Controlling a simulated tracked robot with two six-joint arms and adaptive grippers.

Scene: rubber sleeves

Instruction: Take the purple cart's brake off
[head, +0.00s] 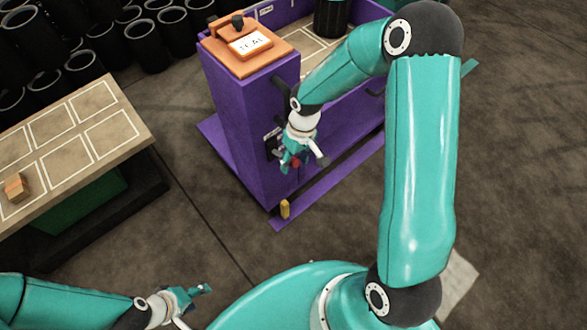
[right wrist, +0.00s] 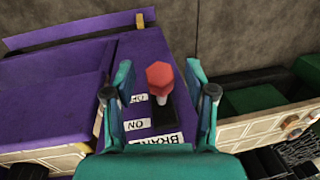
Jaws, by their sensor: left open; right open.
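The purple cart (head: 235,125) stands in the upper middle of the head view, with a tall purple post. On the post is a brake lever with a red knob (right wrist: 159,76) above a black plate (right wrist: 166,120). White labels beside it read BRAKE, ON and what looks like OFF. My right gripper (right wrist: 157,90) is open, with its fingers on either side of the knob and gaps between; the head view shows the knob (head: 295,162) partly hidden by the gripper. I cannot tell the lever's exact setting. My left gripper (head: 200,291) is open and empty at the lower left.
An orange top with a label card (head: 251,43) caps the post. A wooden table (head: 110,120) with marked squares and a small wooden block (head: 16,187) stands at the left. Several black sleeves (head: 145,40) stand behind. The floor between table and cart is clear.

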